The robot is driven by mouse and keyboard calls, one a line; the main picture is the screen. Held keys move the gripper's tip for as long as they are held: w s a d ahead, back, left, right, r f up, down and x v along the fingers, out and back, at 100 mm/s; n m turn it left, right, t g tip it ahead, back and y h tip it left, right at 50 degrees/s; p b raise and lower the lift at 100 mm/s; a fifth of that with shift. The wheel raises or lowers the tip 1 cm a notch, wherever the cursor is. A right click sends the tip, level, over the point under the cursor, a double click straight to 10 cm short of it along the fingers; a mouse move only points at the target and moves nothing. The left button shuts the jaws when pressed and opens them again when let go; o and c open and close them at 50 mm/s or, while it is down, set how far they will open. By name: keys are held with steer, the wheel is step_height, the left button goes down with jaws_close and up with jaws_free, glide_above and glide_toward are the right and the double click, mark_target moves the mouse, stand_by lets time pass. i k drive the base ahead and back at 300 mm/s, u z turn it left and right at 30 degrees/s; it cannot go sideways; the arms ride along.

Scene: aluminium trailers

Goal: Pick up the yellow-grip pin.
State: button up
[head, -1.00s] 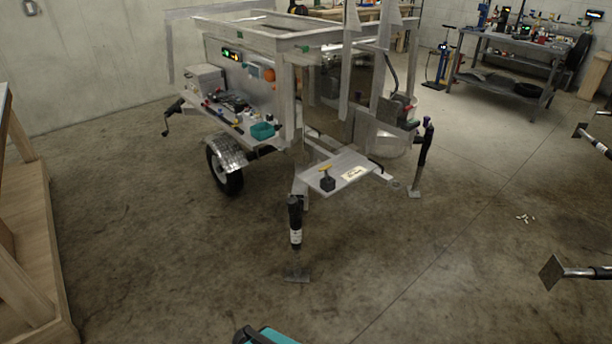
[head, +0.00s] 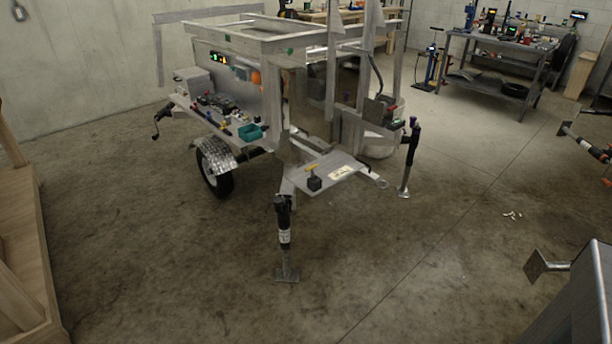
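The yellow-grip pin (head: 312,167) stands upright in a small black block (head: 315,184). The block sits on the flat grey plate (head: 340,163) at the front of the aluminium trailer (head: 262,90), beside a pale label (head: 340,173). Only the yellow grip of the pin shows clearly; its shaft is hidden or too small to make out. My gripper is not in view, so I cannot see it near the pin.
Black jack legs (head: 284,225) and (head: 410,155) stand at the trailer's front. A side shelf holds a teal bin (head: 250,132) and several small tools. A wooden structure (head: 22,250) is at the left. Metal-plated jack parts (head: 545,265) lie at the right.

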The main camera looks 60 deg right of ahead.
mark_target(311, 168)
steer(key=z, duration=0.05)
steer(key=i, duration=0.95)
steer(key=u, duration=0.15)
steer(key=k, duration=0.9)
steer(key=z, duration=0.15)
steer(key=i, duration=0.55)
